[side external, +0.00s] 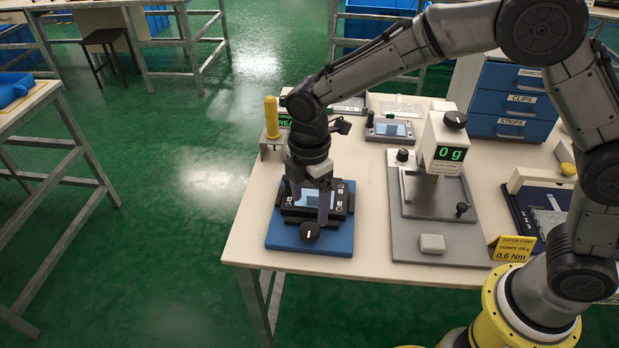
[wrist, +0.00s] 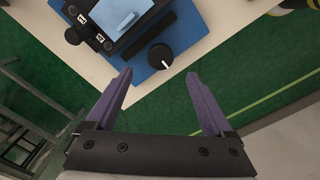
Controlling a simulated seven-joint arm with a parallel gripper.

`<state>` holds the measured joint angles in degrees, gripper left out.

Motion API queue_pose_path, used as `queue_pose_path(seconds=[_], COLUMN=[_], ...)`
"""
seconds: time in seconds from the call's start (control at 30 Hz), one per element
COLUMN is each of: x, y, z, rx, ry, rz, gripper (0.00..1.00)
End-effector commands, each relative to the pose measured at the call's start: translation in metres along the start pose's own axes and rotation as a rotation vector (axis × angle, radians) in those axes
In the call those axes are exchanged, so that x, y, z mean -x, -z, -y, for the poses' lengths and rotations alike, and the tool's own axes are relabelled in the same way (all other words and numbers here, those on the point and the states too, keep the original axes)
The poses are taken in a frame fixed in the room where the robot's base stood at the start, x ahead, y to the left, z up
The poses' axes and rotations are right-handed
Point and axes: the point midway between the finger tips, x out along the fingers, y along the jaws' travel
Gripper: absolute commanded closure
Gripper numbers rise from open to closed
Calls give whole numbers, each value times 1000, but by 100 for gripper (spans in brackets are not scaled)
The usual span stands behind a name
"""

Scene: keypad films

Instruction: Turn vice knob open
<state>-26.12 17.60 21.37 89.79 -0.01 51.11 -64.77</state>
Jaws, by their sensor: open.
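The vice knob (side external: 309,233) is a round black knob with a white line, at the front of a blue base plate (side external: 284,236). It also shows in the wrist view (wrist: 160,57), just beyond and between my fingertips. Behind it a black vice (wrist: 131,40) holds a device with a light blue screen (wrist: 122,12). My gripper (side external: 311,208) has purple fingers and points down over the vice, close to the knob. In the wrist view the fingers (wrist: 159,75) are apart with nothing between them. I cannot tell the exact height gap to the knob.
To the right stands a grey scale fixture (side external: 432,225) with a display reading 0 g. A yellow-handled tool (side external: 271,118) stands in a holder behind the vice. Blue drawers (side external: 513,100) and a yellow sign (side external: 511,249) are further right. The table's front edge is close to the base plate.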

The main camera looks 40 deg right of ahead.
Motion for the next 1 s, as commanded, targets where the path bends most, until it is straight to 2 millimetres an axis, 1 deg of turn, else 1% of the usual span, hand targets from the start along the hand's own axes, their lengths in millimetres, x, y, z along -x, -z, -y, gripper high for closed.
queue_pose_path(seconds=[0.03, 0.1, 0.2, 0.33, 0.5, 0.77, 0.87, 0.97, 1.0], x=[13, 26, 43, 58, 66, 67, 69, 94, 108], y=[0, 0, 0, 0, 0, 0, -5, -18, -28], z=[0, -1, 0, 0, 0, 0, -2, -8, -8], rx=[0, 0, 1, 1, 1, 1, -11, -45, -65], ry=[-4, -3, -3, -1, 1, 1, -4, -55, -82], rz=[-2, -2, -2, 0, 0, 0, -2, -24, -35], gripper=[13, 13, 13, 13, 13, 13, 13, 13, 13])
